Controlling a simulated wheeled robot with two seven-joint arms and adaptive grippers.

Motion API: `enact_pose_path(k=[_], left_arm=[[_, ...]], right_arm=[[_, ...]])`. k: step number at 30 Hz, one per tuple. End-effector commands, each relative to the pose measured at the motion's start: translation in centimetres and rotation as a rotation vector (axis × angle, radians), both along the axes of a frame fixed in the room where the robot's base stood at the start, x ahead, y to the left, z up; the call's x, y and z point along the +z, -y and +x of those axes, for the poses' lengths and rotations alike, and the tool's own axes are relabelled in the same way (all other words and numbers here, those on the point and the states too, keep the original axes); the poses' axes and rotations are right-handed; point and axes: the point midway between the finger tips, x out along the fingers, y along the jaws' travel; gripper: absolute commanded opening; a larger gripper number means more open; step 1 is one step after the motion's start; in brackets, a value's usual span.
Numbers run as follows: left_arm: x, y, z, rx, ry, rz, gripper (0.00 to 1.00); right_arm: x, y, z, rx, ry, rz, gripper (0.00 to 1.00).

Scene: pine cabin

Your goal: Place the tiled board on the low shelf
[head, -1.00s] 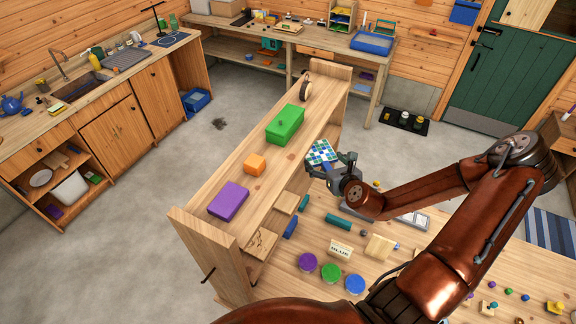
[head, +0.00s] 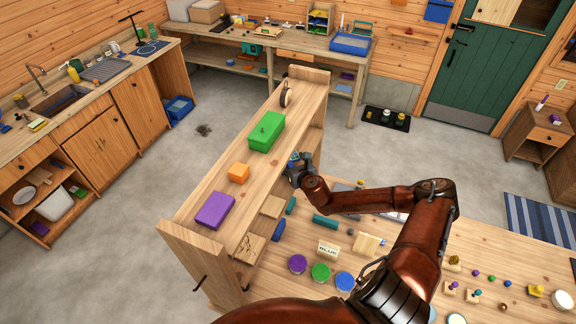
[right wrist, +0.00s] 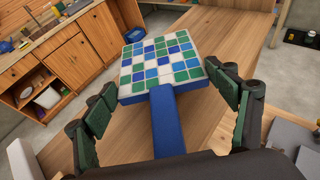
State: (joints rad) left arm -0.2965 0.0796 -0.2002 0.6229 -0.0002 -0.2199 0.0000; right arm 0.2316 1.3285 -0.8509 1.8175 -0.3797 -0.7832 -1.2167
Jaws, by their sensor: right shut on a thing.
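The tiled board (right wrist: 160,62) has green, blue and white square tiles and a blue handle (right wrist: 166,125) pointing towards my right wrist. My right gripper (head: 296,165) is shut on the board, with its fingers on either side of the handle in the right wrist view. In the head view the board is mostly hidden by the gripper, beside the shelf unit's right side. The wooden shelf unit (head: 222,182) has a long top plank, with its lower level partly visible beneath on the right. My left gripper is not in view.
A purple block (head: 215,210), an orange block (head: 238,173) and a green box (head: 267,131) stand on the top plank. The worktable (head: 400,262) holds purple, green and blue round pieces and several small items. Light wooden pieces (head: 272,207) sit at the lower level.

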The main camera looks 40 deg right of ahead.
Motion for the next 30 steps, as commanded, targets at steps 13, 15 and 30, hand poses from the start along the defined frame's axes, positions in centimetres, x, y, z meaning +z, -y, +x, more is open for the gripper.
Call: enact_pose_path(k=[13, 15, 30], left_arm=[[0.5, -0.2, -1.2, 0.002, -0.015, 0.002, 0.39], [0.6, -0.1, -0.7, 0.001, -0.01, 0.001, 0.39], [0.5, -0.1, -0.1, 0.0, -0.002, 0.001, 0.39]], right_arm=[[-3.5, 0.0, 0.3, 0.0, 0.0, -0.001, 0.43], [-3.5, 0.0, 0.3, 0.0, 0.0, -0.001, 0.43], [-3.9, 0.1, 0.3, 0.0, -0.002, 0.001, 0.97]])
